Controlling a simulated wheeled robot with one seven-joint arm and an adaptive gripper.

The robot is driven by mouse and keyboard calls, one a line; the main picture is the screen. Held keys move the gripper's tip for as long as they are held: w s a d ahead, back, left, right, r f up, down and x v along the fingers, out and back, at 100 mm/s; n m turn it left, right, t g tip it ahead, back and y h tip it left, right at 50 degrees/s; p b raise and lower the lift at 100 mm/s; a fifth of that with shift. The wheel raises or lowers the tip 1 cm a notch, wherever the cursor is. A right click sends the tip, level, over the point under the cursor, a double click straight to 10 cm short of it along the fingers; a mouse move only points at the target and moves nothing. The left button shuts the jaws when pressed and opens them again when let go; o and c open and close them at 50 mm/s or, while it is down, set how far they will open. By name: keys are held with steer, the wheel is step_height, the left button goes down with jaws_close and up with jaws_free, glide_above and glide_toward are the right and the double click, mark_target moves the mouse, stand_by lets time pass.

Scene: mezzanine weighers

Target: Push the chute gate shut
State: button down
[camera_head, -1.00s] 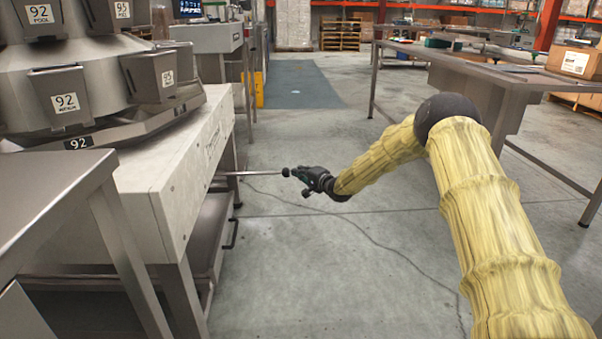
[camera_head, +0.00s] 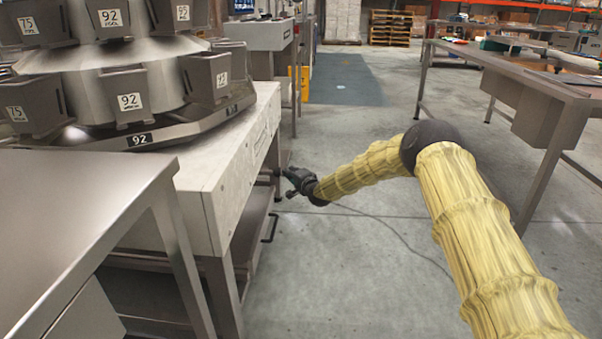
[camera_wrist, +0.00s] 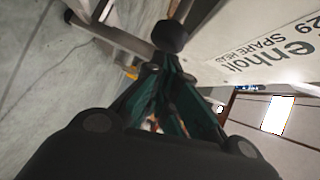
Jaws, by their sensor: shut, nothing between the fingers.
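The chute gate's handle shows in the wrist view as a dark round knob (camera_wrist: 171,36), right ahead of my fingertips against the white machine body. My gripper (camera_wrist: 165,76) is shut and empty, its green-sided fingers drawn together just behind the knob. I cannot tell whether they touch. In the head view my gripper (camera_head: 287,173) is close beside the lower side of the white weigher frame (camera_head: 229,170). The rod there is mostly hidden, with little of it showing between frame and gripper. The gate plate itself is not visible.
A steel bench (camera_head: 80,215) stands at the near left, and numbered hoppers (camera_head: 125,95) sit above the frame. A long metal table (camera_head: 535,80) runs along the right.

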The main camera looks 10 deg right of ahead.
steer(key=shift+a, duration=0.25)
steer(key=shift+d+r, duration=0.1)
steer(key=shift+d, duration=0.05)
steer(key=d+p+v, duration=0.1)
steer(key=p+v, duration=0.1)
steer(key=v, duration=0.4)
steer(key=w+d+p+v, duration=0.1)
steer(key=p+v, duration=0.1)
steer(key=v, duration=0.4)
steer(key=shift+s+d+p, duration=0.3)
steer(key=shift+s+d, duration=0.15)
steer(key=shift+d, duration=0.05)
